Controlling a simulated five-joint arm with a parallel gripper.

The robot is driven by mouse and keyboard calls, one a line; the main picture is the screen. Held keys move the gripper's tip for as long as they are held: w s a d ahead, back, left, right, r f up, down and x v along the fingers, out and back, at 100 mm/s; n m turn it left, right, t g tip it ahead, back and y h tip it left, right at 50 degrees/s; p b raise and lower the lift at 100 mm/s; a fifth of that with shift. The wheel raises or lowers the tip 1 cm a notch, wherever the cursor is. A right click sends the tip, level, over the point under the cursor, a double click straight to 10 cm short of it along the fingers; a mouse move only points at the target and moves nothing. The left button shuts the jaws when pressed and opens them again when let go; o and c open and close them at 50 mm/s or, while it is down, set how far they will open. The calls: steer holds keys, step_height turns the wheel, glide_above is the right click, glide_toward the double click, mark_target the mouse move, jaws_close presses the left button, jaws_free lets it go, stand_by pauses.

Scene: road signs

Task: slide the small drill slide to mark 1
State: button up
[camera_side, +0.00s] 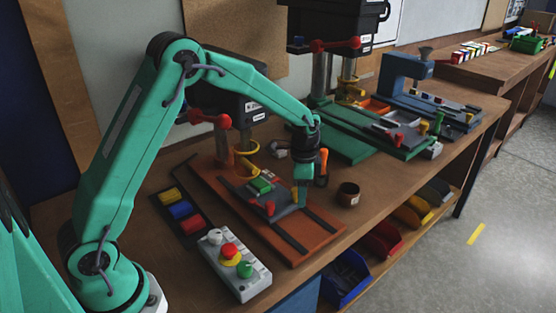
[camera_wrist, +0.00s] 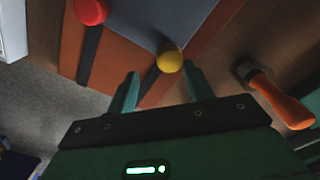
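The small drill's grey slide (camera_side: 287,212) lies on an orange-brown base with dark rails, below the small drill (camera_side: 240,115). A green block and a red knob (camera_side: 270,208) sit on it. In the wrist view the grey slide (camera_wrist: 150,22) carries the red knob (camera_wrist: 91,11) at left and a yellow knob (camera_wrist: 169,57) near its edge. My gripper (camera_side: 301,203) is low over the slide's right end and hides the yellow knob in the side view. In the wrist view my gripper (camera_wrist: 163,75) is open, with the yellow knob between and just beyond its fingertips. I cannot make out mark 1.
A button box (camera_side: 238,265) stands in front of the base, and a tray of coloured blocks (camera_side: 182,212) lies left. Another, larger drill (camera_side: 335,45) stands behind.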

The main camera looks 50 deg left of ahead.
steer(key=d, duration=0.9)
steer(key=shift+s+d, duration=0.15)
steer(key=shift+d, duration=0.2)
step_height(320, 180, up, 8)
steer(key=s+a+r+n+t, duration=0.1)
steer(key=s+a+r+n, duration=0.1)
steer(key=s, duration=0.5)
steer(key=s+a+r+n+t, duration=0.2)
steer(key=s+a+r, duration=0.2)
steer(key=s+r, duration=0.2)
steer(key=s+a+r+n+t, duration=0.1)
steer(key=s+a+r+n, duration=0.2)
steer(key=s, duration=0.5)
steer(key=shift+r, duration=0.65)
steer(key=shift+s, duration=0.1)
